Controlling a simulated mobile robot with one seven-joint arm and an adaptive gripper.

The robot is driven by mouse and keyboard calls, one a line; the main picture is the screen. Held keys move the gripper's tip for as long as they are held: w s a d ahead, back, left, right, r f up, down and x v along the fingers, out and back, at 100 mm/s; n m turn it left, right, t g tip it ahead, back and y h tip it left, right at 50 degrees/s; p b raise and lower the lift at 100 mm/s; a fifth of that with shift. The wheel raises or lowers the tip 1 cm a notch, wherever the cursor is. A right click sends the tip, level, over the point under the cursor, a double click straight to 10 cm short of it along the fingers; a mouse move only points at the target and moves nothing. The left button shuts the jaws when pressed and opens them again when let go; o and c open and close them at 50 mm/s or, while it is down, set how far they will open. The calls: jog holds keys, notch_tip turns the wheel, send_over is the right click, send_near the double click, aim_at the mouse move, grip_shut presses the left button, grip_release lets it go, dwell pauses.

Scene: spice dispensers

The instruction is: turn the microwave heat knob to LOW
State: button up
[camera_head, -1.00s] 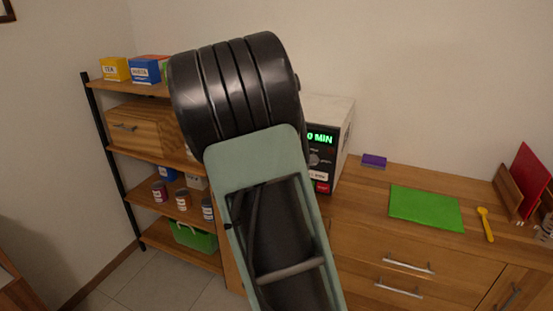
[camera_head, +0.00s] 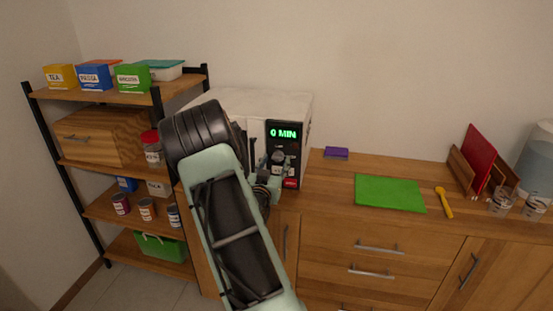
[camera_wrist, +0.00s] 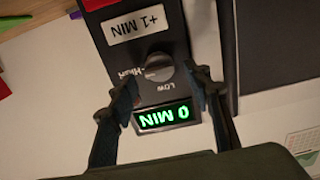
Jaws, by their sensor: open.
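The white microwave (camera_head: 250,103) stands on the left end of the wooden counter, partly hidden by my arm. Its dark control panel (camera_head: 285,150) shows a green "0 MIN" display, which also shows upside down in the wrist view (camera_wrist: 168,117). The grey round heat knob (camera_wrist: 158,67) is in the wrist view, with "LOW" and "HIGH" lettering beside it. My gripper (camera_wrist: 160,82) is open, its two dark fingers on either side of the knob and display. I cannot tell whether the fingers touch the knob. In the head view my gripper (camera_head: 276,163) is in front of the panel.
A purple block (camera_head: 336,153), a green board (camera_head: 390,193) and a yellow spoon (camera_head: 444,202) lie on the counter to the right. A shelf (camera_head: 118,97) with boxes and jars stands to the left. The air in front of the counter's right part is clear.

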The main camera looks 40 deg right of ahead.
aim_at(278, 157)
jog(key=shift+x, duration=1.15)
jog(key=c, duration=1.2)
